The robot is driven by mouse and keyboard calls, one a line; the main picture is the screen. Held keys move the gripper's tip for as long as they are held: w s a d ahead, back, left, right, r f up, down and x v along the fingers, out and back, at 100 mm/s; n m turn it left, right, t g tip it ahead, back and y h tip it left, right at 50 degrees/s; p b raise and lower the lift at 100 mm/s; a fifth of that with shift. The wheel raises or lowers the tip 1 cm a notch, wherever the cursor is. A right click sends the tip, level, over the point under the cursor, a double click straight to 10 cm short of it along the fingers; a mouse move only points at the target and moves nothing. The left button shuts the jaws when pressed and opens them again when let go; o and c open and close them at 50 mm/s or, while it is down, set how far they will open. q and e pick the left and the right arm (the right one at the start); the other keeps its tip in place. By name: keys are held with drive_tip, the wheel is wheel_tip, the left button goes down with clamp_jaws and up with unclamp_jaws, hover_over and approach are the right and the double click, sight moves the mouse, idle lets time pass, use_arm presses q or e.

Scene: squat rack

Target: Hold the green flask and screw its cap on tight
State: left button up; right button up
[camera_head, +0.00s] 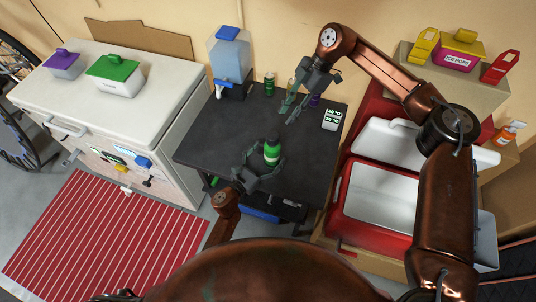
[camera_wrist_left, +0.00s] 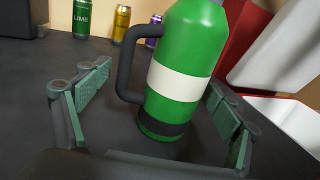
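The green flask (camera_head: 272,152) stands upright on the dark table. In the left wrist view the flask (camera_wrist_left: 180,85) shows a white band, a dark base band and a black handle on its left; its top is cut off. My left gripper (camera_head: 258,168) is open, with its fingers (camera_wrist_left: 155,115) on either side of the flask, apart from it. My right gripper (camera_head: 293,110) is open over the back of the table, behind the flask. I cannot make out the cap separately, or whether anything is between the right fingers.
Behind the flask stand a green can (camera_head: 269,84), a purple can (camera_head: 314,101) and a gold can (camera_wrist_left: 121,24). A blue-capped water dispenser (camera_head: 229,58) is at the back left. A white-and-green box (camera_head: 332,119) lies at right. A red cooler (camera_head: 338,205) stands right of the table.

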use_arm(q)
drive_tip(key=c, duration=1.8)
drive_tip(key=o, duration=1.1)
drive_tip(key=c, duration=1.1)
drive_tip(key=shift+c, duration=0.2)
use_arm(e)
drive_tip(key=shift+o, duration=0.4)
